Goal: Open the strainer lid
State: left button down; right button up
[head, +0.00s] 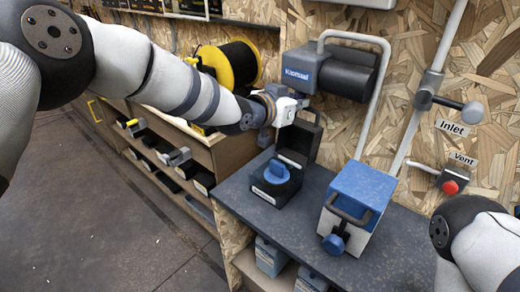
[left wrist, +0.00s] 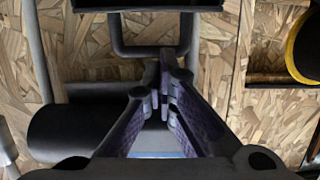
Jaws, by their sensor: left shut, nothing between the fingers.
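A box with a speckled blue lid (head: 362,187), likely the strainer, stands on the dark bench in the head view. Its lid lies flat on the white body, with a dark handle (head: 349,213) and blue knob (head: 333,244) at the front. My left gripper (head: 292,106) is up and left of it, by the motor, apart from the lid. The gripper is small here and its fingertips are hard to make out. In the left wrist view its fingers (left wrist: 164,88) are together with nothing between them. My right gripper is outside the head view; only part of that arm shows.
A black box with a blue knob (head: 277,173) has its dark cover (head: 300,141) standing upright below my left gripper. A motor (head: 345,72) and bent pipe stand behind. A red knob (head: 450,187) is on the wall. Bare bench (head: 238,190) shows at left.

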pick_arm(q)
jog(key=shift+w+d, duration=0.1)
jog(key=shift+w, duration=0.05)
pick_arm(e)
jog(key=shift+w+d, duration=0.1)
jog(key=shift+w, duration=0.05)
